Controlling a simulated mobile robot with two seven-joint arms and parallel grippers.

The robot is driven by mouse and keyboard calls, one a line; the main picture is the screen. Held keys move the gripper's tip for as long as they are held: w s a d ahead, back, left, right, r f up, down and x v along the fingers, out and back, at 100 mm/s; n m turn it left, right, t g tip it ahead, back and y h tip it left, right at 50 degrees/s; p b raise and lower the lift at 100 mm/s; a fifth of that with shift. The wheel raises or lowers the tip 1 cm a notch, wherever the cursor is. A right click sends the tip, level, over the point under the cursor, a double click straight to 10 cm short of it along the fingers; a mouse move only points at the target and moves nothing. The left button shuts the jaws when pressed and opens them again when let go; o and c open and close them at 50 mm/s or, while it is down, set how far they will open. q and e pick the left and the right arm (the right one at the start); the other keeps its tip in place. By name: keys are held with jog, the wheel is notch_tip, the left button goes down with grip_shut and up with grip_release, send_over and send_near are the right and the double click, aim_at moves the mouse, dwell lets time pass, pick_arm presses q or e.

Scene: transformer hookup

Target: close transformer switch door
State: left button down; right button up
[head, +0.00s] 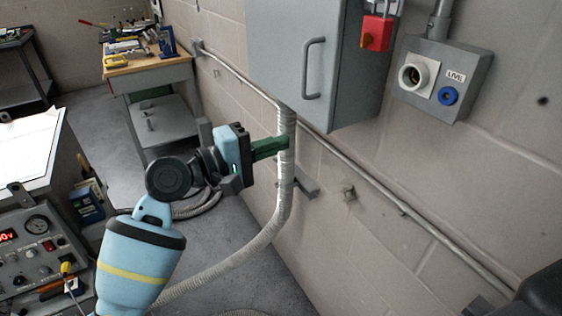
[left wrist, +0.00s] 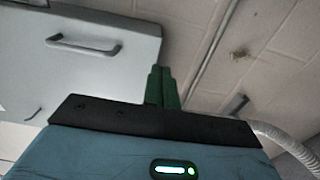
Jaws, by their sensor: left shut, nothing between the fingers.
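The grey metal switch box (head: 358,75) is on the wall at the top centre of the head view. Its door (head: 275,45) carries a bar handle (head: 312,68); I cannot tell whether the door is fully shut. The left wrist view shows a pale grey panel (left wrist: 110,75) with a bar handle (left wrist: 85,47) beyond the fingers. My left gripper (head: 285,144) has green fingers, shut and empty, below the box and left of the handle. Its fingertips overlap the flexible conduit (head: 283,180) in the picture; contact is unclear. My right gripper is not visible.
A red padlock (head: 377,33) hangs on the box's right side. A socket box marked LIVE (head: 445,75) is on the wall to the right. A pipe (head: 400,205) runs along the wall. A workbench (head: 150,72) stands back left, an instrument panel (head: 40,245) front left.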

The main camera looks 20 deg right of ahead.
pick_arm(q)
jog(key=s, duration=0.5)
jog(key=shift+s+a, duration=0.15)
jog(key=shift+s, duration=0.2)
jog(key=s+a+f+n+t+y, duration=0.1)
jog(key=a+f+t+y, duration=0.15)
jog(key=a+f, duration=0.45)
jog(key=s+a+f+t+y, duration=0.1)
jog(key=a+f+t+y, duration=0.2)
jog(key=f, duration=0.9)
jog(key=s+a+f+n+t+y, duration=0.1)
jog(key=s+a+f+y, duration=0.15)
jog(key=a+f, duration=0.5)
jog(key=s+a+f+m+g+y, duration=0.1)
jog(key=s+a+f+m+y, duration=0.2)
jog(key=s+a+f, duration=0.5)
jog(key=s+a+f+m+y+p, duration=0.1)
jog(key=s+a+f+m+y, duration=0.2)
jog(key=s+a+f, duration=0.5)
jog(key=s+f+y, duration=0.1)
jog(key=s, duration=0.6)
jog(key=shift+s+f+m+g+y, duration=0.2)
jog(key=shift+m+g+y, duration=0.1)
jog(key=shift+g, duration=0.05)
